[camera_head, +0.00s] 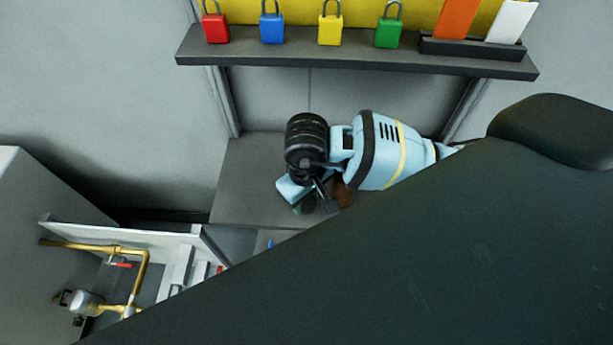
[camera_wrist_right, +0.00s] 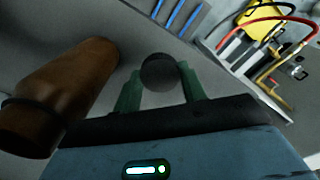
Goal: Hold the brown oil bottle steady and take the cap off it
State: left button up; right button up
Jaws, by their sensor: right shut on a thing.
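The brown oil bottle (camera_wrist_right: 72,82) shows large at the left of the right wrist view, with a dark ring near its lower end. In the head view only a small brown part of it (camera_head: 344,193) shows beside my right wrist. My right gripper (camera_wrist_right: 160,82) is shut on a round black cap (camera_wrist_right: 159,71), held between its green fingertips. The cap is apart from the bottle in the wrist view. In the head view my right gripper (camera_head: 307,206) is over the grey worktop, its fingertips small and dark. My left gripper is not in view.
A grey worktop (camera_head: 245,180) lies under the gripper. Above it a dark shelf (camera_head: 300,58) carries red, blue, yellow and green padlocks. Brass piping (camera_head: 100,248) stands at lower left. A large dark shape covers the lower right of the head view.

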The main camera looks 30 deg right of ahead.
jog(key=w, duration=0.1)
jog(key=w+d, duration=0.1)
jog(key=w, duration=0.1)
jog(key=w+d, duration=0.1)
jog(key=w, duration=0.1)
jog(key=shift+w+d+f, duration=0.15)
jog(key=shift+w+f, duration=0.25)
jog(key=shift+f, duration=0.2)
notch_tip(320, 180, down, 3)
jog(key=shift+r, duration=0.1)
jog(key=shift+d, duration=0.1)
jog(key=shift+f, duration=0.3)
jog(key=o, duration=1.1)
jog(key=shift+r, duration=0.1)
